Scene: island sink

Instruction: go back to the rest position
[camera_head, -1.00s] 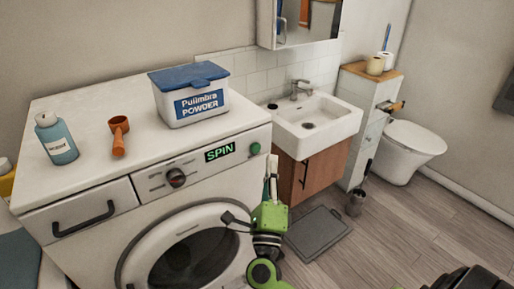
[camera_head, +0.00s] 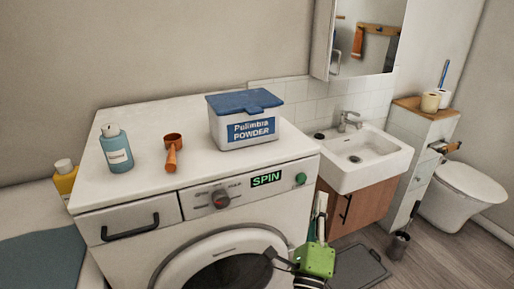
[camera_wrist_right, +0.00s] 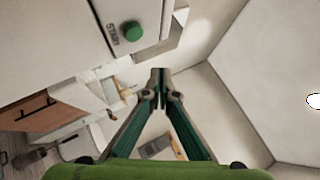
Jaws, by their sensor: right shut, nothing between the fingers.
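My right gripper (camera_head: 320,200) is in the lower middle of the head view, in front of the right edge of the washing machine (camera_head: 135,193). Its green body is low and its narrow fingers point up. In the right wrist view the teal fingers of the right gripper (camera_wrist_right: 161,88) meet at their tips, shut with nothing between them. The green start button (camera_wrist_right: 131,32) shows beyond them to the upper left. My left gripper is not in view.
On the machine stand a blue bottle (camera_head: 117,155), an orange scoop (camera_head: 172,155) and a powder box (camera_head: 245,125). To the right are the sink (camera_head: 375,170), its wooden cabinet (camera_head: 357,208), a grey scale-like slab (camera_head: 360,268), a toilet brush (camera_head: 398,245) and the toilet (camera_head: 460,197).

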